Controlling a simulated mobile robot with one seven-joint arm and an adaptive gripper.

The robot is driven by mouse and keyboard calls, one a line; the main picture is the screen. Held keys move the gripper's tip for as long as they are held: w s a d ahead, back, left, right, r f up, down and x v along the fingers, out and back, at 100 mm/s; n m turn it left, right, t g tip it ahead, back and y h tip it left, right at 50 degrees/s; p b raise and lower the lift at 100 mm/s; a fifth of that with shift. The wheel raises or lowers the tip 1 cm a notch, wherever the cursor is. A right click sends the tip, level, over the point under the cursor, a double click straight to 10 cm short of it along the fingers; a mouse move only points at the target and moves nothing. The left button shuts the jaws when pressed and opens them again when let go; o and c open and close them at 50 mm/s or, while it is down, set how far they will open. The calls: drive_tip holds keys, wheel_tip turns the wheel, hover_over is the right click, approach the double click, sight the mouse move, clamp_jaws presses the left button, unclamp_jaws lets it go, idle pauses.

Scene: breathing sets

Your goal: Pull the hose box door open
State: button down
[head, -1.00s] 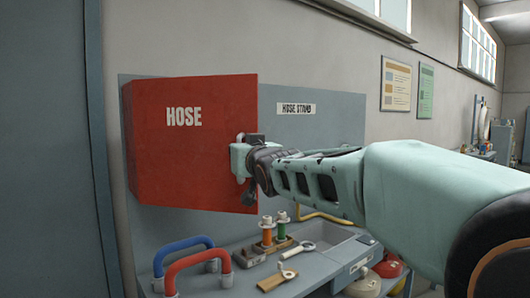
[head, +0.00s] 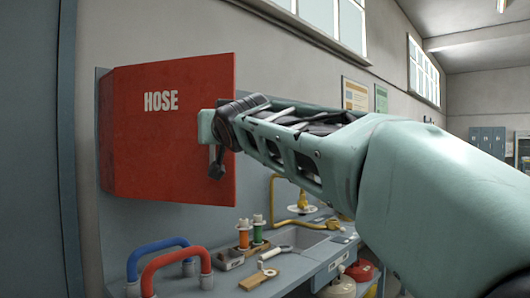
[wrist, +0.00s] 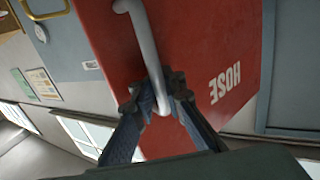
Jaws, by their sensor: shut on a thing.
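The red hose box door (head: 165,140), lettered HOSE, is on the grey wall panel at left in the head view. Its right edge looks nearer to me than its left edge. The door also fills the middle of the wrist view (wrist: 205,50). A pale grey bar handle (wrist: 142,40) stands out from the door. My gripper (wrist: 158,95) is shut on this handle, one finger on each side of it. In the head view my gripper (head: 215,128) is at the door's right edge, and my arm hides part of the panel. The inside of the box is hidden.
A yellow hose (head: 274,200) is right of the door. A grey-blue upright (head: 35,150) stands at far left.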

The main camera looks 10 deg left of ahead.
drive_tip(key=s+a+m+t+h, duration=0.1)
drive_tip(key=s+a+m+h, duration=0.3)
drive_tip(key=s, duration=0.5)
drive_tip(key=s+a+m+t+h, duration=0.1)
drive_tip(key=s+a+m+h, duration=0.2)
drive_tip(key=s+a+h, duration=0.4)
drive_tip(key=shift+s+a+f+m+h+p, duration=0.3)
drive_tip(key=shift+s+f+m+p, duration=0.1)
drive_tip(key=shift+s, duration=1.05)
drive_tip(key=c, duration=2.4)
unclamp_jaws()
drive_tip(key=shift+s+d, duration=0.1)
drive_tip(key=shift+o, duration=0.5)
drive_tip(key=shift+s+r, duration=0.15)
drive_tip(key=shift+r, duration=0.1)
drive_tip(key=shift+d+r, duration=0.1)
